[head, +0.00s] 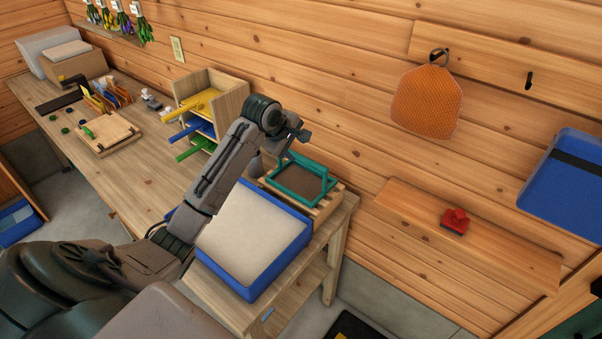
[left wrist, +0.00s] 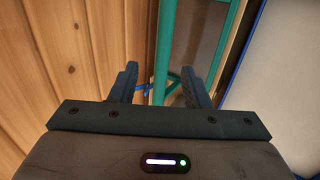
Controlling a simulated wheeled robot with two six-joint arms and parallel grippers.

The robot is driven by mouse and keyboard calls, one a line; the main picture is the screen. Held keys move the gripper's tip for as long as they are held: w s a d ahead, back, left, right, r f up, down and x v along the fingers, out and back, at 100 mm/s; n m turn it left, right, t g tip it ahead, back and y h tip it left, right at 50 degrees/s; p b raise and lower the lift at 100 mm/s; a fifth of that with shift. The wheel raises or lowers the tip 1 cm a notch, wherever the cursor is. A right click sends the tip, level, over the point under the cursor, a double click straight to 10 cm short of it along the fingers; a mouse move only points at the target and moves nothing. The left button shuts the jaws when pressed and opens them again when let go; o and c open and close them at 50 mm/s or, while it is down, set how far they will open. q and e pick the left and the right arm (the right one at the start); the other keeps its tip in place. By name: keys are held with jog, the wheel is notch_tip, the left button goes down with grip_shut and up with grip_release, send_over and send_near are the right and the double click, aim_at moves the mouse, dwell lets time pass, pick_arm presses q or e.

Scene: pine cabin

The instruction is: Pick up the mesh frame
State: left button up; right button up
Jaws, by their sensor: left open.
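The mesh frame (head: 301,180), a teal rectangle around a dark mesh, lies on a slatted wooden stand at the bench's right end. My left gripper (head: 286,148) is above its far left side, partly hidden by my wrist. In the left wrist view my left gripper (left wrist: 160,82) is open, with a teal bar of the mesh frame (left wrist: 166,40) running between its fingers. A blue-green crosspiece shows low between the fingertips. Whether the fingers touch the frame cannot be told. My right gripper is not in view.
A blue tub (head: 287,268) with pale contents stands just in front of the wooden stand (head: 325,209). The plank wall is close behind. A tiered wooden rack (head: 232,103) with coloured handles is to the left. A wall shelf (head: 480,250) holds a red object (head: 455,221).

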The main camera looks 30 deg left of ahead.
aim_at(303, 158)
pick_arm(q)
jog(key=x, duration=0.2)
jog(key=p+x, duration=0.1)
jog(key=shift+d+f, duration=0.15)
jog(key=shift+d, duration=0.15)
jog(key=shift+w+a+f, duration=0.1)
jog(key=shift+w+f, duration=0.05)
jog(key=shift+f, duration=0.15)
jog(key=shift+w+a+f+p, duration=0.1)
jog(key=shift+w+f+p, duration=0.15)
jog(key=shift+f+p, duration=0.05)
jog(key=p+x, duration=0.1)
jog(key=x, duration=0.1)
jog(key=p+x, duration=0.1)
jog(key=shift+a+f, duration=0.2)
jog(key=shift+f, duration=0.25)
jog(key=shift+w+f+p, duration=0.2)
jog(key=shift+p, duration=0.1)
jog(key=shift+f, duration=0.15)
jog(key=c, duration=0.8)
grip_shut()
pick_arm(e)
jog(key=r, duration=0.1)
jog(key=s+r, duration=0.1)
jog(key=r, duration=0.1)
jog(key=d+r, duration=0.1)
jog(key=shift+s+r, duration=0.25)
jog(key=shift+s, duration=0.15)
